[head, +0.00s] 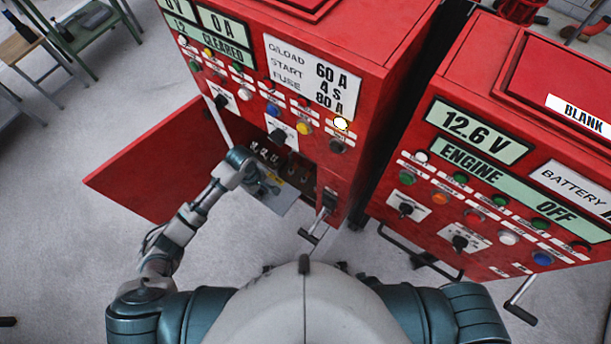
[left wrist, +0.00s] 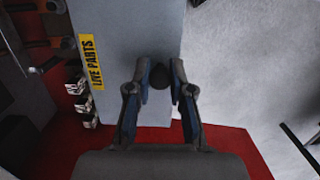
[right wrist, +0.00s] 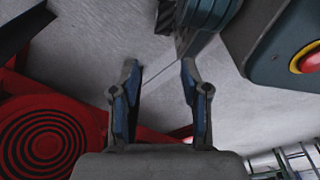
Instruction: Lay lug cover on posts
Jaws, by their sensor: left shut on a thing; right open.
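The lug cover is a flat grey plate with a yellow LIVE PARTS label. It fills the upper middle of the left wrist view (left wrist: 133,30) and shows below the gripper in the head view (head: 279,207). My left gripper (head: 262,187) is shut on its dark knob, seen between the fingers in the left wrist view (left wrist: 160,88). The cover is in front of the open lower compartment (head: 300,170) of the left red cabinet. I cannot make out the posts clearly. My right gripper (right wrist: 158,95) is open and empty in the right wrist view.
The red door (head: 150,170) stands open to the left of the compartment. A second red cabinet (head: 490,190) stands at the right, with handles sticking out. A green table (head: 85,30) is at the far left. Open grey floor lies in front.

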